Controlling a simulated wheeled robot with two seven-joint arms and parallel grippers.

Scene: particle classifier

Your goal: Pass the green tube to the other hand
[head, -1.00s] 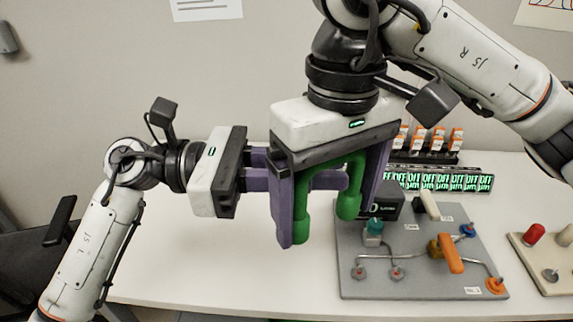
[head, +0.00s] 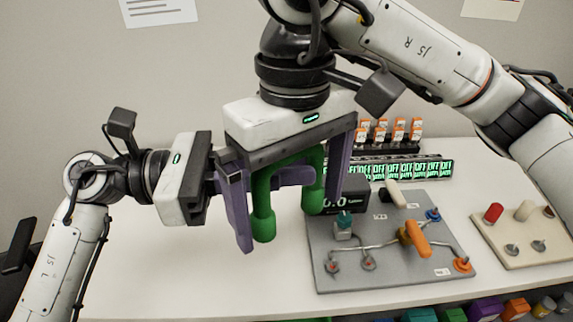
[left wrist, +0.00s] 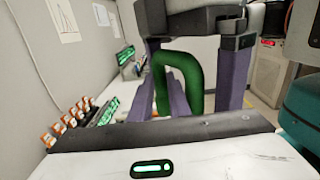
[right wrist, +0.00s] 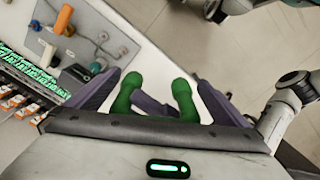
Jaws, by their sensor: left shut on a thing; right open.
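The green tube (head: 262,215) is an upside-down U with rounded, thicker ends, held in the air. My left gripper (head: 300,174) comes in from the left with its purple fingers level and is shut on the tube. My right gripper (head: 293,222) points down from above, open, with one finger on each side of the tube. In the left wrist view the tube's arch (left wrist: 188,68) stands among purple fingers. In the right wrist view both tube ends (right wrist: 127,93) show between the spread fingers; contact cannot be told.
A grey panel (head: 385,270) with pipes, valves and an orange handle lies on the white table behind and right of the tube. A row of green displays (head: 395,170) and orange-topped parts stand behind it. A beige board (head: 520,250) is at right. Coloured bins (head: 515,308) show below the table edge.

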